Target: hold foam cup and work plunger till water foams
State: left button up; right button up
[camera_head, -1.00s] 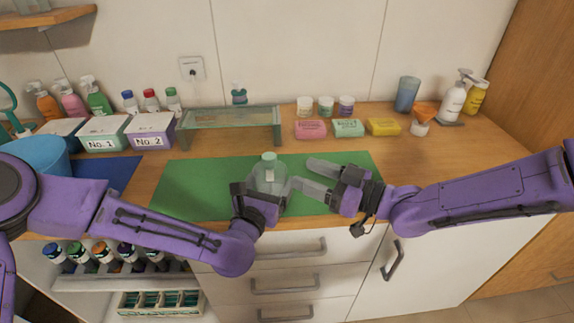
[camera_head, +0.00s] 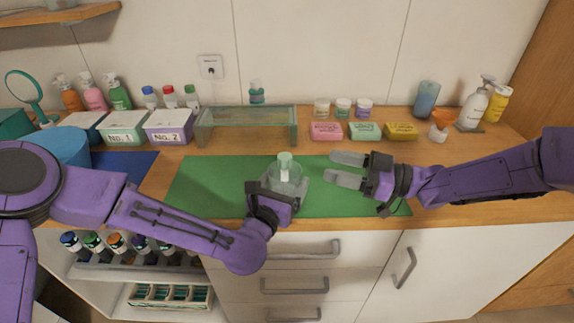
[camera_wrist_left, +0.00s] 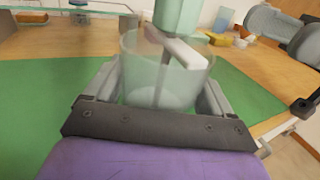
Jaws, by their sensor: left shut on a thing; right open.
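The clear foam cup (camera_head: 287,182) stands upright on the green mat (camera_head: 215,190), with a pale green plunger top (camera_head: 285,162) above it. My left gripper (camera_head: 275,192) is shut on the cup from the near side. The left wrist view shows the cup (camera_wrist_left: 165,88) between its two fingers, with the plunger top (camera_wrist_left: 178,15) above and a white piece crossing the rim. Whether there is foam inside cannot be told. My right gripper (camera_head: 348,170) is open and empty to the right of the cup, over the mat, its fingers pointing left and apart from the cup.
Behind the mat stand a glass shelf (camera_head: 245,113), soap boxes (camera_head: 363,130), small jars (camera_head: 343,107) and lidded boxes No. 1 (camera_head: 122,128) and No. 2 (camera_head: 168,127). Pump bottles (camera_head: 474,104) stand at the back right.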

aim_at(284, 160)
jog(key=a, duration=0.4)
jog(key=w+a+g, duration=0.1)
jog(key=a, duration=0.3)
jog(key=w+a+n+g, duration=0.1)
jog(key=a, duration=0.2)
jog(key=shift+w+a+f, duration=0.1)
jog(key=shift+w+a, duration=0.15)
jog(key=shift+a, duration=0.15)
jog(key=shift+c, duration=0.3)
